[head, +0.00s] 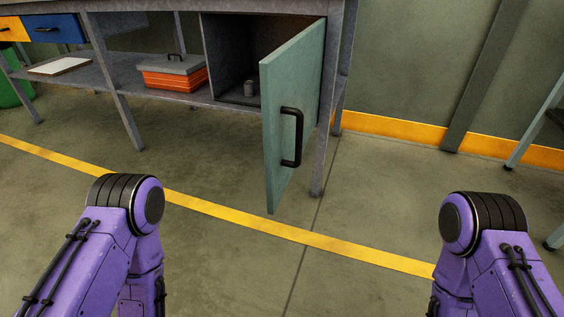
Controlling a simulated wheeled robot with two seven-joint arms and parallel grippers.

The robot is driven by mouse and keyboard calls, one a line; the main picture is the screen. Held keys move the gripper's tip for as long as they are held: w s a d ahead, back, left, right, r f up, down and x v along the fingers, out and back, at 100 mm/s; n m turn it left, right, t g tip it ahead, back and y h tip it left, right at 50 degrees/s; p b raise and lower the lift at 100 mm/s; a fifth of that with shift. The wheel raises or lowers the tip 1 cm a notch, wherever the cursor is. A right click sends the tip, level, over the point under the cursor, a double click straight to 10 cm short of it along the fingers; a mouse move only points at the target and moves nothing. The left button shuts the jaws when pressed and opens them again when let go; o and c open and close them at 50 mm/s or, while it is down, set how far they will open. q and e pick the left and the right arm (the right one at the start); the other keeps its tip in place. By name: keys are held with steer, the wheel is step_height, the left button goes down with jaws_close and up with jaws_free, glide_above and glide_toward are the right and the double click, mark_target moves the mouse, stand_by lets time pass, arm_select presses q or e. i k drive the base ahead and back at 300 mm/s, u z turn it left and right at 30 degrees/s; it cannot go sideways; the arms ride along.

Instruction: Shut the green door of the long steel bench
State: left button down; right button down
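The green door (283,120) of the long steel bench (174,97) stands wide open, swung out toward me from its right side. A black bar handle (292,137) is on its right-facing side. My two purple arms show at the lower left and lower right, apart from the door. Both grippers are out of view below the frame.
An orange box with a grey lid (172,78) and a white board (59,66) lie on the bench's lower shelf. Blue (54,28) and yellow (13,29) drawers are at upper left. Open floor with a yellow line (236,220) lies before the bench.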

mark_target(290, 76)
steer(key=k, duration=0.5)
steer(key=z, duration=1.55)
steer(key=i, duration=2.6)
steer(key=u, duration=3.5)
